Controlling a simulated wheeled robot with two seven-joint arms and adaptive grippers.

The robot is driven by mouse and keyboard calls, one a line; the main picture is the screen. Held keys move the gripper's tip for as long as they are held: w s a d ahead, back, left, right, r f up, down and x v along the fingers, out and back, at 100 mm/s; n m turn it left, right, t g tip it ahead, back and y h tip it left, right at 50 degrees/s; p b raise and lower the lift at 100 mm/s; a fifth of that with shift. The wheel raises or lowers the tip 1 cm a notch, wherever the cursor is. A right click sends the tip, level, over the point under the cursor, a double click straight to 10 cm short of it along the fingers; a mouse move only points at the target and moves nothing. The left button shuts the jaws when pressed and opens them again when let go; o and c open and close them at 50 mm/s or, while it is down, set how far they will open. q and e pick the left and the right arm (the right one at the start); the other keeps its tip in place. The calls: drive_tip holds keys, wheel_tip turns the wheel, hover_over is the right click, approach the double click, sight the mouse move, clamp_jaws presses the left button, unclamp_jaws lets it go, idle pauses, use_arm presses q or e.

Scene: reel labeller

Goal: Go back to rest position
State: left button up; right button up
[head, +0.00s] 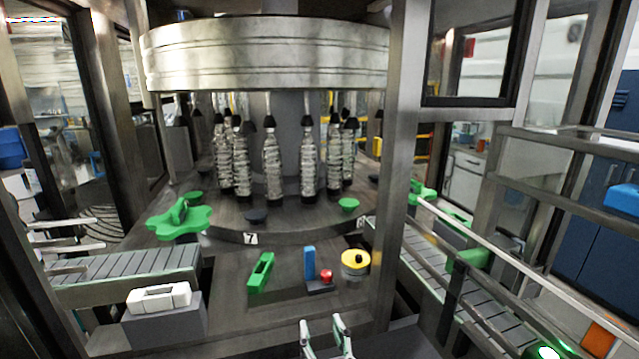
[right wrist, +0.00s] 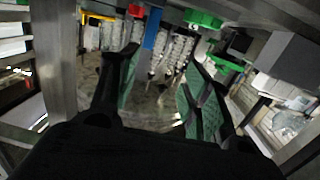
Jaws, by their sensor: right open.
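My right gripper (head: 327,338) shows at the bottom middle of the head view, its two fingers apart and nothing between them. It is in front of the machine's deck, below a red knob and a blue block. In the right wrist view the two green-padded fingers (right wrist: 158,98) stand wide apart with empty space between them. My left gripper is not in the head view.
The labeller's round drum (head: 265,55) hangs over several wrapped bottles. On the deck are a green block (head: 261,272), a blue block (head: 309,263), a red knob (head: 326,276) and a yellow disc (head: 355,262). A metal post (head: 398,150) and conveyor (head: 450,285) stand right.

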drive_tip(key=s+d+f+m+g+h, duration=0.1)
drive_tip(key=s+d+f+g+h, duration=0.15)
drive_tip(key=d+f+g, duration=0.45)
drive_tip(key=s+d+f+m+g+h, duration=0.15)
drive_tip(key=s+d+f, duration=0.25)
drive_tip(key=d+f, duration=0.7)
drive_tip(key=s+d+f+n+g, duration=0.2)
drive_tip(key=s+d+f+g, duration=0.25)
drive_tip(key=s, duration=0.25)
wheel_tip(320, 180, down, 33)
drive_tip(key=s+g, duration=0.2)
drive_tip(key=s, duration=0.1)
drive_tip(key=s+d+f, duration=0.3)
drive_tip(key=s+f, duration=1.7)
drive_tip(key=s, duration=0.1)
drive_tip(key=shift+s+d+g, duration=0.15)
drive_tip(key=shift+s+g, duration=0.2)
drive_tip(key=shift+g, duration=0.05)
idle(1.2)
